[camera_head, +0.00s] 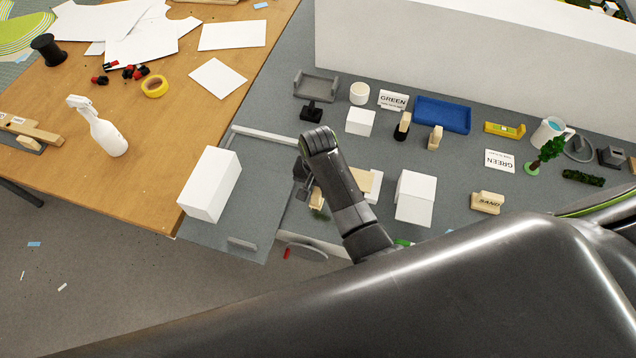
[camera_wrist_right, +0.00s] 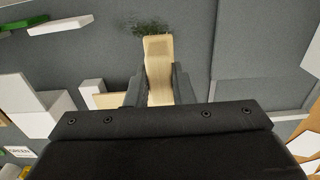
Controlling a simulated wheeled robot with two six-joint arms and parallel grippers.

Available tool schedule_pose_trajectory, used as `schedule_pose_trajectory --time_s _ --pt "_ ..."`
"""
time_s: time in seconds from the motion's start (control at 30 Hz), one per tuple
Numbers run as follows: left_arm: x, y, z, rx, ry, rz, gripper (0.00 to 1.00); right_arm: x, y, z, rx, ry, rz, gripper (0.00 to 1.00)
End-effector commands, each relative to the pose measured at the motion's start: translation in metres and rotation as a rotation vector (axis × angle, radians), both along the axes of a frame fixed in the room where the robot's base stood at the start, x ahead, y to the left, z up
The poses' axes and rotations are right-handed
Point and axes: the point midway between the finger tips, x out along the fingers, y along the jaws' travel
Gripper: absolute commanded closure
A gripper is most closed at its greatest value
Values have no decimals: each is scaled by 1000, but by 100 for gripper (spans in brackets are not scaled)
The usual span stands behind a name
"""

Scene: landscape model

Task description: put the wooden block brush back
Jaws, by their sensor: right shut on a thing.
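The wooden block brush (camera_wrist_right: 158,62) is a pale wooden piece with dark bristles at its far end in the right wrist view. It sits between the two fingers of my right gripper (camera_wrist_right: 160,84), which is shut on it. In the head view my right gripper (camera_head: 302,184) is partly hidden by its own wrist, above the grey surface left of a wooden plate. Part of the brush (camera_head: 317,199) shows just below the gripper. Whether it touches the surface, I cannot tell. My left gripper is not in view.
White blocks (camera_head: 209,184) and (camera_head: 416,198) stand on either side of my right arm. Behind are a grey tray (camera_head: 316,85), a blue tray (camera_head: 442,115) and small wood-handled tools (camera_head: 435,138). A SAND block (camera_head: 487,203) lies right.

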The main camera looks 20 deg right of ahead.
Motion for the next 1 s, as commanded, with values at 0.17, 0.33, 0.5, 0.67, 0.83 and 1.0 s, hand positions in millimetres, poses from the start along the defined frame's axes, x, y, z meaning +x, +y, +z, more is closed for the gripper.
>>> schedule_pose_trajectory --time_s 0.17,0.33,0.5,0.67,0.83,1.0 --pt "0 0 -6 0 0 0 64 0 0 -15 -1 1 0 100" --pt "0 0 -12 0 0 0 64 0 0 -27 -1 1 0 100" --pt "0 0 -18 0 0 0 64 0 0 -38 -1 1 0 100" --pt "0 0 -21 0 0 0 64 0 0 -45 0 0 0 100" --pt "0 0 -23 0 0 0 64 0 0 -48 -1 -1 0 100" --pt "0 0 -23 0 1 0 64 0 0 -49 -1 -1 0 100"
